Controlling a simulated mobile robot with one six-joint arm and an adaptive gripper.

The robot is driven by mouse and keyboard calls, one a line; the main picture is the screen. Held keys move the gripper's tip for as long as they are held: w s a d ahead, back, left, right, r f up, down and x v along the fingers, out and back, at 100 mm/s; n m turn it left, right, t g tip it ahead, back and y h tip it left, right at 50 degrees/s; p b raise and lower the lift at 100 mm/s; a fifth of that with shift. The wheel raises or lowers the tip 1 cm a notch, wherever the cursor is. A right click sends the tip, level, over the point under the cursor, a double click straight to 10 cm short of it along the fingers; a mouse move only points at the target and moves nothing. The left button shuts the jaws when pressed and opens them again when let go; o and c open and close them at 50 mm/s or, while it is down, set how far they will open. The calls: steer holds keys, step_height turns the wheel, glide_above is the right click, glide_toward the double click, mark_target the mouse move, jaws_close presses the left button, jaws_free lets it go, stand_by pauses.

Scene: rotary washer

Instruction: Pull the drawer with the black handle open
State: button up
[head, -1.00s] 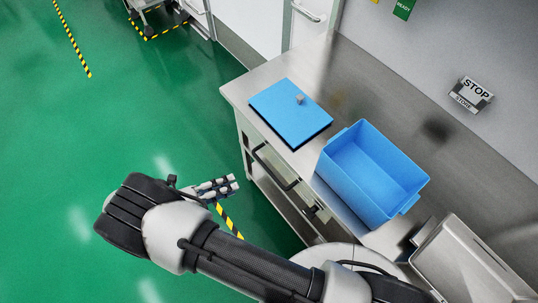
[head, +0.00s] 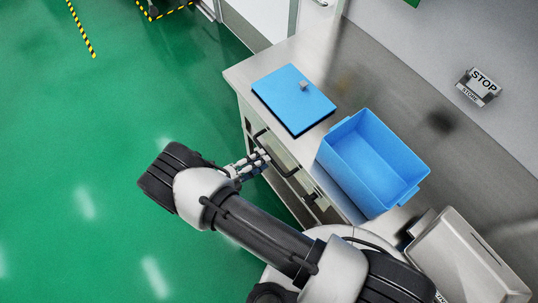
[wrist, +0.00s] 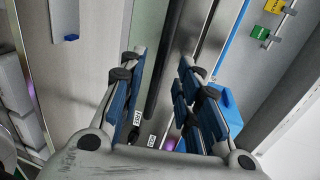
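The black drawer handle (head: 282,158) is a long bar on the front of the steel counter, partly hidden by my fingers in the head view. In the wrist view the black handle (wrist: 159,75) runs lengthwise through the gap between my fingers. My gripper (head: 262,158) is at the drawer front, close to the handle. In the wrist view my gripper (wrist: 161,58) is open, one blue-padded finger on each side of the bar. I cannot tell how deep the bar sits between the fingers or whether they touch it. The drawer looks closed.
The steel counter (head: 240,76) carries a blue lid (head: 285,95) with a small grey block (head: 304,85) and an open blue bin (head: 350,165). Green floor is clear at left.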

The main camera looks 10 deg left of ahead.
steer(key=shift+x, duration=2.25)
jaws_close()
